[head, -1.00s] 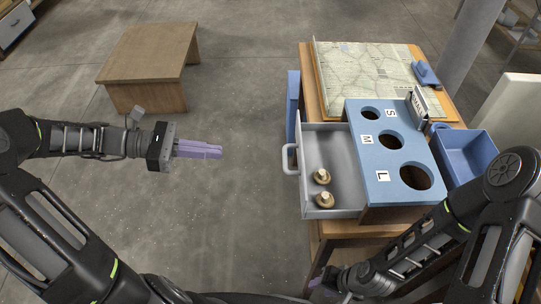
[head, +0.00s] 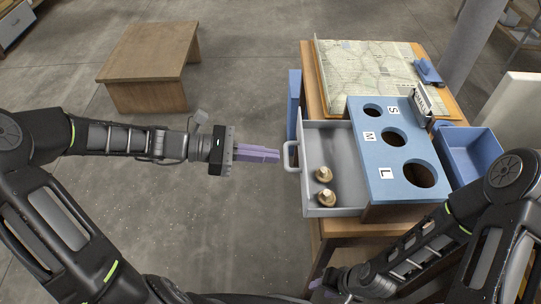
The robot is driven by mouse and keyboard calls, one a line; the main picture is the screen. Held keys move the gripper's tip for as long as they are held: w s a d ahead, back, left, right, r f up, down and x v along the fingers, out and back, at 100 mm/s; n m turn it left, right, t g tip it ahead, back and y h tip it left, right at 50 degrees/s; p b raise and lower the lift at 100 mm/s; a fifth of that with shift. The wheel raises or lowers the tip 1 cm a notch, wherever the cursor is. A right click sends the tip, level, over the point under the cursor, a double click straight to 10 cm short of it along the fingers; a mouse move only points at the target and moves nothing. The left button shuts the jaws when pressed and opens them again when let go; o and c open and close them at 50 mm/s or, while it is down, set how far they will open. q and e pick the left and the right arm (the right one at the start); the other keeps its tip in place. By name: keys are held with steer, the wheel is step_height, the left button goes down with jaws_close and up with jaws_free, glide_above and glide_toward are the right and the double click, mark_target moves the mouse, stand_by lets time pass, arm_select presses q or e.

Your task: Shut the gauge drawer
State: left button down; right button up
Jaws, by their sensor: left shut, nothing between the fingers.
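The gauge drawer (head: 340,145) is a grey open drawer pulled out to the left from under the blue gauge block. Its light handle (head: 290,157) faces left. Two brownish mushrooms (head: 325,185) lie inside near its front corner. The blue gauge block (head: 373,163) has three round holes marked S, M and L. My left gripper (head: 277,155) is shut and empty, its lilac fingers pointing right with the tips just left of the handle; whether they touch it I cannot tell. My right gripper (head: 322,284) is low at the bottom, partly hidden by its arm.
A map-like printed sheet (head: 375,75) lies on a board at the table's back. A blue bin (head: 468,155) stands right of the block, with a small sign (head: 421,100) near it. A low wooden table (head: 150,60) stands at back left. The floor between is clear.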

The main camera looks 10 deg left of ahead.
arm_select(q)
steer(key=shift+w+d+f, duration=0.1)
steer(key=shift+w+d, duration=0.05)
steer(key=shift+d, duration=0.3)
glide_above(325, 155)
steer(key=s, duration=0.4)
steer(key=shift+s+a, duration=0.2)
steer(key=shift+d, duration=0.1)
